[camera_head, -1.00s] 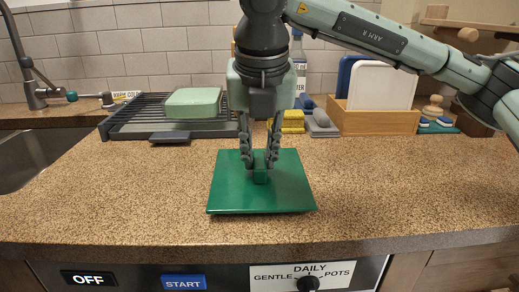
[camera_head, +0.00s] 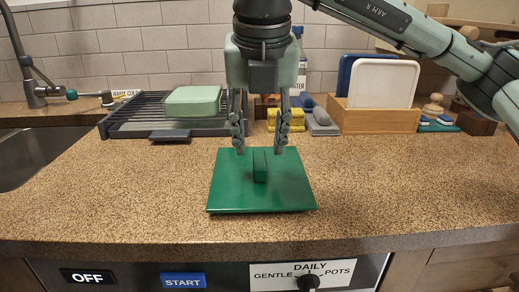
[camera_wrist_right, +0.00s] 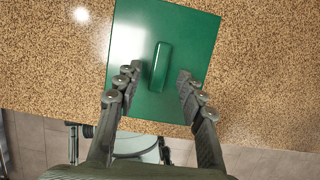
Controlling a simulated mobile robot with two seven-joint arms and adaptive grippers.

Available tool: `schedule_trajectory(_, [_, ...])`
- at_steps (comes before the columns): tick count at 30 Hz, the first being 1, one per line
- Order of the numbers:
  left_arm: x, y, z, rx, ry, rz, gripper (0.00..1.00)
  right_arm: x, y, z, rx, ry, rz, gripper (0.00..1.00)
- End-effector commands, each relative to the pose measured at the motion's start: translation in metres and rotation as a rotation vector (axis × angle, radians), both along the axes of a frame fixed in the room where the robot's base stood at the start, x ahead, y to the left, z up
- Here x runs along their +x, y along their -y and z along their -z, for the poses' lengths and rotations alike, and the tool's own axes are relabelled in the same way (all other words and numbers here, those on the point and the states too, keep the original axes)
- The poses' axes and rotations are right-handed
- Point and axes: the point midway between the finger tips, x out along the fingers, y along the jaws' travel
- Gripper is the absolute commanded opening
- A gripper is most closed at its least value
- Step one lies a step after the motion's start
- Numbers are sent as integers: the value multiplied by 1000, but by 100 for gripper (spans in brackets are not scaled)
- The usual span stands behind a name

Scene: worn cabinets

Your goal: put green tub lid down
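The green tub lid (camera_head: 226,190) is a flat square with a raised block handle (camera_head: 260,165) at its middle. It lies on the speckled countertop near the front edge, handle up. My right gripper (camera_head: 260,150) is open and empty, above and slightly behind the handle in the head view. In the right wrist view the lid (camera_wrist_right: 190,40) lies beyond the spread fingers (camera_wrist_right: 155,75), with the handle (camera_wrist_right: 161,66) between them and not touched. My left gripper is not in view.
A pale green tub (camera_head: 193,101) sits on a dark drying rack (camera_head: 135,127) at the back left. A wooden holder (camera_head: 375,122) with boards stands behind right, beside sponges (camera_head: 293,115). A sink (camera_head: 30,155) is at the left. The counter right of the lid is clear.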

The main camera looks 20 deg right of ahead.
Motion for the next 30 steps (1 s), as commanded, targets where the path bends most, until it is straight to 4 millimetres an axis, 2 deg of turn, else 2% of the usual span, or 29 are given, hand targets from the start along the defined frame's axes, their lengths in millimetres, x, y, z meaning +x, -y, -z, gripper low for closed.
schedule_trajectory(1, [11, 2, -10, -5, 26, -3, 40, -2, -2, -11, 2, 7, -2, 39])
schedule_trajectory(6, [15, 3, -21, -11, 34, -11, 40, -14, -5, -48, 1, 6, -2, 39])
schedule_trajectory(12, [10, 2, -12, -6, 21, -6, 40, -23, -7, -78, -1, 3, 1, 39])
schedule_trajectory(18, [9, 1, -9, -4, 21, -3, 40, -26, -8, -88, -1, 1, -1, 39])
schedule_trajectory(30, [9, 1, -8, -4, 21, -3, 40, -26, -8, -88, -1, 1, -1, 39])
